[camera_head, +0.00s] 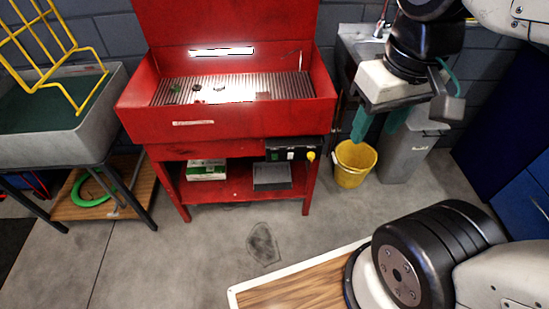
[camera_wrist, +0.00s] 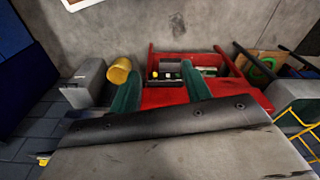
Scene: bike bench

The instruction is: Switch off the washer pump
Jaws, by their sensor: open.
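The washer is a red metal cabinet (camera_head: 225,125) with its lid raised, at the upper middle of the head view. A black control box (camera_head: 293,150) hangs under its front right edge. It carries small dark and pale switches and a yellow knob (camera_head: 311,156). The box shows small in the wrist view (camera_wrist: 168,76), between my fingers. Whether the pump switch is on or off is too small to tell. My gripper (camera_head: 376,126) is open and empty, with teal fingers. It is to the right of the control box and apart from it. It also shows in the wrist view (camera_wrist: 157,82).
A yellow bucket (camera_head: 354,165) and a grey bin (camera_head: 408,150) stand to the right of the washer. A grey sink (camera_head: 95,125) with a yellow rack is at left. A white-edged wooden top (camera_head: 290,290) is in front. The floor before the washer is clear.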

